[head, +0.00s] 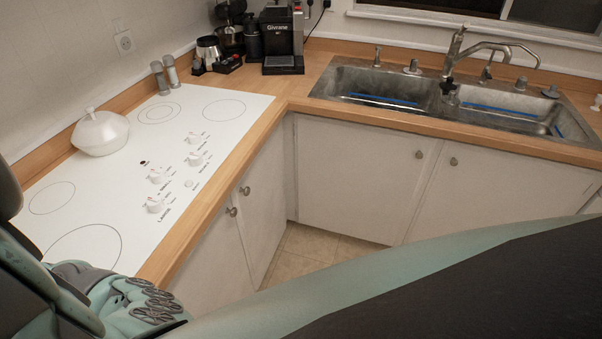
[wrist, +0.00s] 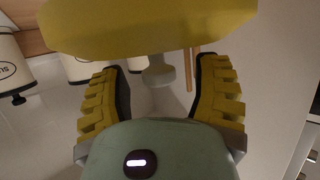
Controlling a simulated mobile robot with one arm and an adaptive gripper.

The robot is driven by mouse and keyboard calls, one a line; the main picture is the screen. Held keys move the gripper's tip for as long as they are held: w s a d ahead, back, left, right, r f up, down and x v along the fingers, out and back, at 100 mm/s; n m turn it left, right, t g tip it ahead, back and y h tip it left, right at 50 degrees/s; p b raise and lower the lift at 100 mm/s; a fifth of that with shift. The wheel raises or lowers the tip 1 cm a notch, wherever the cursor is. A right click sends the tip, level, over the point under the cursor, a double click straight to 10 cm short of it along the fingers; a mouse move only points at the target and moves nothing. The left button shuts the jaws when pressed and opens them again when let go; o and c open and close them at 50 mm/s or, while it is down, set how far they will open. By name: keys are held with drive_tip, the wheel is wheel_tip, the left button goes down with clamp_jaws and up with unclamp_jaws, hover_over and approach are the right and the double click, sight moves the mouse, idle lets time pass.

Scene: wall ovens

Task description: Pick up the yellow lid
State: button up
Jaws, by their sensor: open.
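The yellow lid (wrist: 150,25) is a broad yellow disc across the top of the wrist view, partly cut off by the frame. A pale grey knob (wrist: 158,72) projects from it toward my gripper. My gripper (wrist: 158,85) is open, with one ridged yellow finger on each side of the knob. There is visible space between the knob and both fingers, and nothing is gripped. I see neither the yellow lid nor my gripper's fingers in the head view.
White canisters (wrist: 14,62) stand at the left of the wrist view, close to the lid. A thin wooden stick (wrist: 190,70) shows behind the right finger. The head view shows a white cooktop (head: 120,190) with a white lidded pot (head: 100,133), a coffee machine (head: 283,38) and a sink (head: 440,98).

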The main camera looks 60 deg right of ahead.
drive_tip(key=shift+o, duration=0.2)
drive_tip(key=shift+a+f, duration=0.1)
drive_tip(key=shift+a, duration=0.05)
clamp_jaws()
idle(0.3)
